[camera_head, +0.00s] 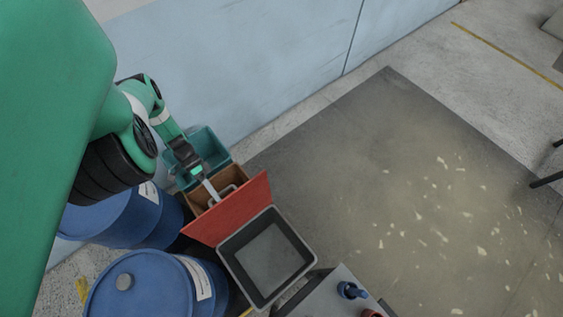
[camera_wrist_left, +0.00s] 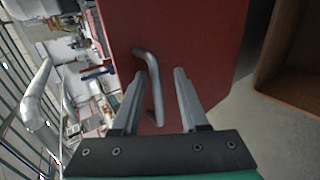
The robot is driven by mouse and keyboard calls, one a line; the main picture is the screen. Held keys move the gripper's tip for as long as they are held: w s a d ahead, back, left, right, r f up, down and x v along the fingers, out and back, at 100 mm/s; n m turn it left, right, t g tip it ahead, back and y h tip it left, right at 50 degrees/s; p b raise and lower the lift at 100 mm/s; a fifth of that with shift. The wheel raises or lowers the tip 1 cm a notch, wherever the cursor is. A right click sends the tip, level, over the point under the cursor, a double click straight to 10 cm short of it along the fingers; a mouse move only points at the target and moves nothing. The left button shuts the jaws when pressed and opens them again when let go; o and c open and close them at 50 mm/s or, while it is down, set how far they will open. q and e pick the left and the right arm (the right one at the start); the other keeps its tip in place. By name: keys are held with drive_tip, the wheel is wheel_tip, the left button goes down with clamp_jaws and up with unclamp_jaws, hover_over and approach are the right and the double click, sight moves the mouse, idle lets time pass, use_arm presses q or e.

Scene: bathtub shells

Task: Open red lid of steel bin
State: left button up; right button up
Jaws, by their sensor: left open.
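The steel bin (camera_head: 306,262) is a grey square container, its top open and its dark inside showing in the head view. Its red lid (camera_head: 245,212) stands raised along the bin's upper-left edge; it also fills the middle of the left wrist view (camera_wrist_left: 205,45). A grey bar handle (camera_wrist_left: 152,75) is on the lid's face turned toward my left gripper. My left gripper (camera_head: 213,192) is open beside that face. In the wrist view its fingers (camera_wrist_left: 159,75) lie on either side of the handle; I cannot tell whether they touch it. My right gripper is out of view.
A brown box (camera_head: 197,199) and a teal bin (camera_head: 205,147) stand behind the lid, close to my left arm. Blue drums (camera_head: 122,285) stand at lower left. A grey box (camera_head: 335,288) adjoins the bin at lower right. The floor mat (camera_head: 400,170) is clear.

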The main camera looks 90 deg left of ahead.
use_arm(q)
drive_tip(key=p+v, duration=0.3)
drive_tip(key=v, duration=0.8)
drive_tip(key=shift+s+a+r, duration=0.2)
